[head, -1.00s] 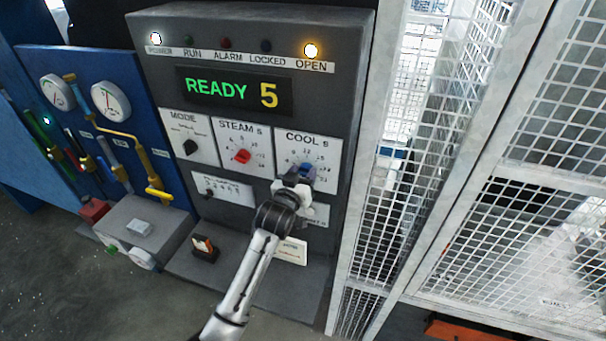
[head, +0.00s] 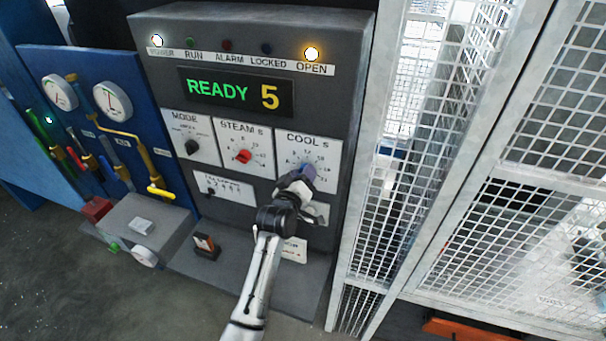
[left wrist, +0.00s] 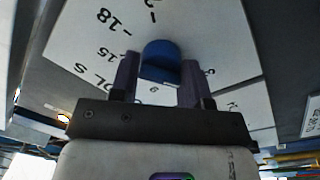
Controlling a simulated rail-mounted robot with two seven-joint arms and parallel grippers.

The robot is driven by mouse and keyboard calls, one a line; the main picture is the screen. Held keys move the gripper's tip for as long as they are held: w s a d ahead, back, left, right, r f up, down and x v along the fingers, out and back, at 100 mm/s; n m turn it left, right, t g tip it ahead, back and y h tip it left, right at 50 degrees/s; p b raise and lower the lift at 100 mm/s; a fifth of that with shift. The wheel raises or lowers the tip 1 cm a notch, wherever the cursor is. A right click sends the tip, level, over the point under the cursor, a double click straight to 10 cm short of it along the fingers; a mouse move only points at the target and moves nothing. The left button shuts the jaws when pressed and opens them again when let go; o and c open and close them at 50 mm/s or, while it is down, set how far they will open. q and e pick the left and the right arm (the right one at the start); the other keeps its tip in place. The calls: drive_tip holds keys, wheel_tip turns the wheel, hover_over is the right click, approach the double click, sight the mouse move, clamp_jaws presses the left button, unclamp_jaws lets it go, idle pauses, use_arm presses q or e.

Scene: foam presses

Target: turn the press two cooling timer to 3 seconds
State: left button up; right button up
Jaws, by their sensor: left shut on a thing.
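The COOL dial (head: 327,147) is a white plate with printed numbers at the right of the dark press panel. Its blue knob (left wrist: 160,55) shows between my fingers in the left wrist view. My left gripper (head: 304,176) is shut on this knob and hides much of it in the head view. In the left wrist view the two fingers (left wrist: 158,82) flank the knob. The pointer's exact setting is hidden. My right gripper is in neither view.
The display (head: 235,92) reads READY 5, and the OPEN lamp (head: 312,54) glows amber. The STEAM dial's red knob (head: 243,156) and the black MODE knob (head: 192,147) are to the left. A mesh fence (head: 400,180) stands close on the right.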

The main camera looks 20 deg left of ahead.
use_arm(q)
drive_tip(key=shift+a+f, duration=0.1)
drive_tip(key=shift+f, duration=0.1)
drive_tip(key=o, duration=0.9)
drive_tip(key=shift+r, duration=0.15)
drive_tip(key=shift+s+a+f+b, duration=0.15)
drive_tip(key=shift+s+b, duration=0.55)
drive_tip(key=shift+s, duration=2.8)
drive_tip(key=shift+s+d+f+b, duration=0.15)
drive_tip(key=shift+s+b, duration=0.55)
drive_tip(key=shift+s, duration=2.75)
drive_tip(key=shift+a, duration=0.1)
